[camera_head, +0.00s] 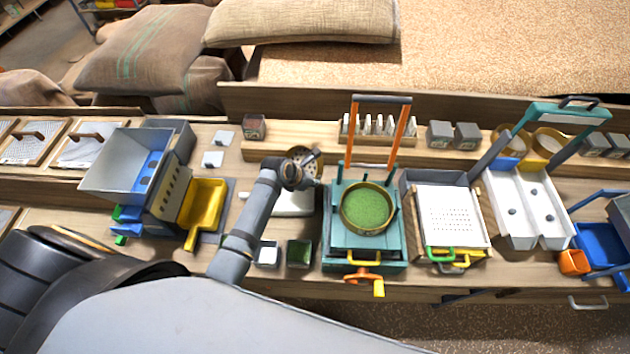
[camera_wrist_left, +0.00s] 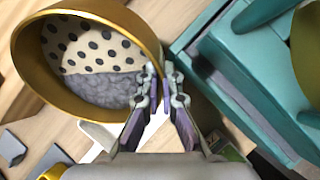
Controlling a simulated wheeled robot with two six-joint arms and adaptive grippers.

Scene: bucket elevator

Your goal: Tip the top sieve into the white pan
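My left gripper (camera_head: 311,159) is shut on the rim of the top sieve (camera_head: 296,152), a brass ring with a perforated plate. In the left wrist view the gripper (camera_wrist_left: 160,88) pinches the rim of the sieve (camera_wrist_left: 28,62). Grey grains (camera_wrist_left: 105,90) cover part of its plate, with bare holes above them. The sieve is held in the air, left of the teal shaker stand (camera_head: 337,243). The white pan (camera_head: 294,205) lies on the bench below, partly hidden by my arm; a piece shows in the wrist view (camera_wrist_left: 98,134). My right gripper is not in view.
A second brass sieve with green contents (camera_head: 367,207) sits on the teal stand, between orange and teal uprights. A yellow scoop (camera_head: 203,205) is to the left. Small boxes (camera_head: 299,253) stand in front of the pan. A white perforated tray (camera_head: 450,215) is to the right.

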